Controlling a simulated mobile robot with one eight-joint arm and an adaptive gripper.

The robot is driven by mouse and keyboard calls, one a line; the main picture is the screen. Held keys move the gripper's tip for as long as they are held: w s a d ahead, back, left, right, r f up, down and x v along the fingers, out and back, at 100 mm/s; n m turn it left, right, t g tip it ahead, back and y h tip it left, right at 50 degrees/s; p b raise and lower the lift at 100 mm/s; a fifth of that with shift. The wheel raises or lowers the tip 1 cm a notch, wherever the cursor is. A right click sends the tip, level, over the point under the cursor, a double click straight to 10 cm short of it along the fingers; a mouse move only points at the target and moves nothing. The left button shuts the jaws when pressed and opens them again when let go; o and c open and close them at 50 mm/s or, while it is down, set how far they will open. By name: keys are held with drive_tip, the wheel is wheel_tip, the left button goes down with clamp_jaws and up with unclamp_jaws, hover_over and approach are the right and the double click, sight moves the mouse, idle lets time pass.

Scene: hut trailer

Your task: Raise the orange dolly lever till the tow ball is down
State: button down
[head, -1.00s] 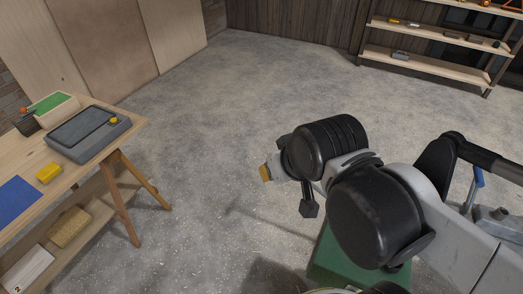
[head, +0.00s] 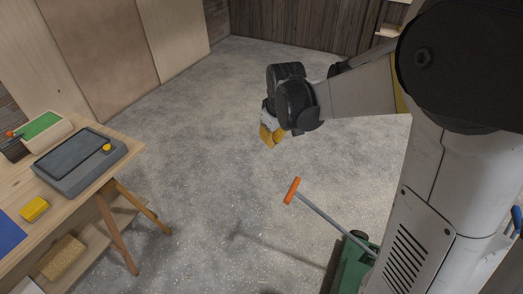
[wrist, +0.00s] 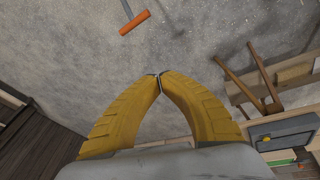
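The orange dolly lever handle (head: 292,190) tops a grey rod (head: 322,217) that slants down to the green dolly (head: 355,266) at the bottom of the head view. The orange handle also shows at the top of the wrist view (wrist: 134,22). My gripper (head: 270,139) hangs above the floor, up and left of the handle in the head view, apart from it. In the wrist view my yellow fingers (wrist: 157,76) meet at their tips with nothing between them. The tow ball is not visible; my arm hides part of the dolly.
A wooden workbench (head: 120,160) stands at the left with a grey tray (head: 60,180), a yellow block (head: 34,208) and a blue mat (head: 8,235). A shelf (head: 390,31) shows at the back right, mostly behind my arm. The floor between is clear.

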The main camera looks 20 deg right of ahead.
drive_tip(key=w+d+f+n+g, duration=0.1)
drive_tip(key=w+d+f+n, duration=0.1)
drive_tip(key=f, duration=1.3)
drive_tip(key=w+d+f+n+g, duration=0.2)
drive_tip(key=w+f, duration=0.3)
drive_tip(key=f, duration=1)
drive_tip(key=shift+w+d+f, duration=0.15)
drive_tip(key=shift+d, duration=0.55)
wheel_tip(320, 180, down, 11)
drive_tip(key=b, duration=0.5)
drive_tip(key=r, duration=0.1)
drive_tip(key=s+d+r, duration=0.2)
drive_tip(key=shift+s+r+b, duration=0.1)
drive_tip(key=shift+r+b, duration=0.2)
drive_tip(key=shift+d+r, duration=0.1)
